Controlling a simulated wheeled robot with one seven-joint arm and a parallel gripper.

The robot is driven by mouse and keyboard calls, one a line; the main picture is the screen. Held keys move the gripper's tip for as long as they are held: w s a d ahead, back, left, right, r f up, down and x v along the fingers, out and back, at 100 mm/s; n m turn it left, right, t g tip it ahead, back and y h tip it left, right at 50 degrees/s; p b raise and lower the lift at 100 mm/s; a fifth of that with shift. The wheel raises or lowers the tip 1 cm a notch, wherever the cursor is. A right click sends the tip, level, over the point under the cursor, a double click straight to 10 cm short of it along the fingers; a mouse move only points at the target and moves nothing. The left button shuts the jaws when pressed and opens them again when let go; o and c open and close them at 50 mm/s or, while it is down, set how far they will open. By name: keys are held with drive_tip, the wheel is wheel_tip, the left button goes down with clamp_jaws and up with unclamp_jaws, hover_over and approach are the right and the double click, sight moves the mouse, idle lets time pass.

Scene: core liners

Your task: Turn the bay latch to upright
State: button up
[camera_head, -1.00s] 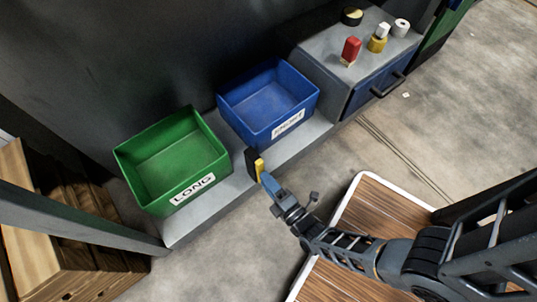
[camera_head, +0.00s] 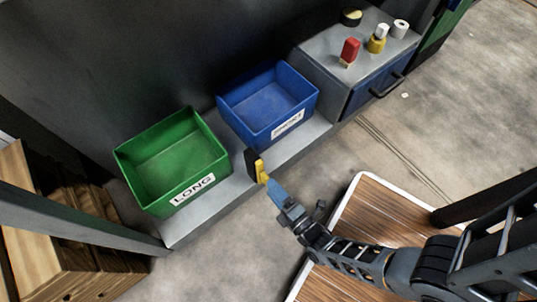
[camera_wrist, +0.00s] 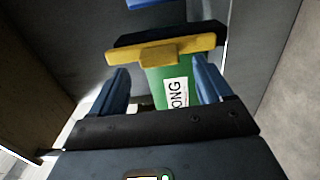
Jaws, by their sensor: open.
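The bay latch shows in the head view as a yellow handle (camera_head: 261,172) on a black plate (camera_head: 251,160), at the front edge of the grey shelf between the two bins. In the wrist view the yellow handle (camera_wrist: 165,52) lies across the picture, just beyond my fingertips, with a raised block at its middle and the black plate (camera_wrist: 170,35) behind. My gripper (camera_head: 275,190) is open; its blue fingers (camera_wrist: 160,78) stand apart with nothing between them. They look clear of the handle, though the exact gap is hard to tell.
A green bin (camera_head: 150,192) labelled LONG stands left of the latch and a blue bin (camera_head: 252,132) right of it. A grey cabinet (camera_head: 330,72) with a dark handle carries several small items. A wood-topped surface (camera_head: 350,225) lies under my arm.

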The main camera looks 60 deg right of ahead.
drive_tip(key=shift+v, duration=2.15)
drive_tip(key=shift+a, duration=0.1)
